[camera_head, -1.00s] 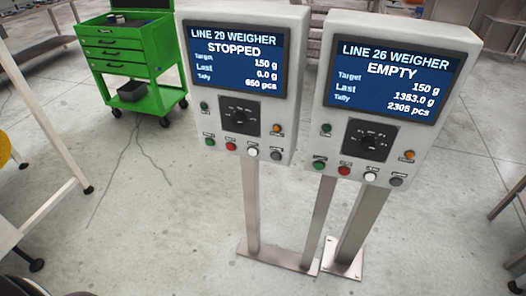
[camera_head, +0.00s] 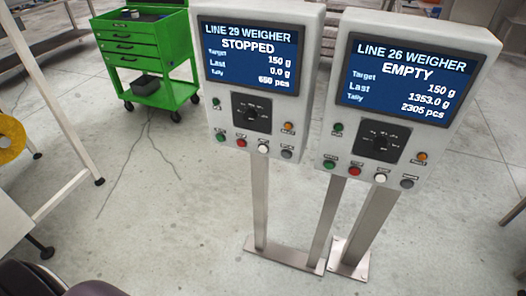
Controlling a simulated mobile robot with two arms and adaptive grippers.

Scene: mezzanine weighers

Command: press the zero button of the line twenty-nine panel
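The line 29 weigher panel (camera_head: 214,112) stands on a steel post left of centre. Its screen (camera_head: 249,56) reads STOPPED, target 150 g, last 0.0 g, tally 650 pcs. Below are a dark rotary selector (camera_head: 251,112), a small green light (camera_head: 216,102) and an orange one (camera_head: 288,127). Its bottom row holds a green button (camera_head: 221,138), a red button (camera_head: 241,142), a white button (camera_head: 263,148) and a grey button (camera_head: 286,154). Their labels are too small to read surely. Neither gripper is in view.
The similar line 26 weigher panel (camera_head: 330,112), reading EMPTY, stands close on the right. A green tool cart (camera_head: 163,93) is behind on the left. A white-legged frame (camera_head: 64,191) and a yellow round thing (camera_head: 10,141) are at the left edge.

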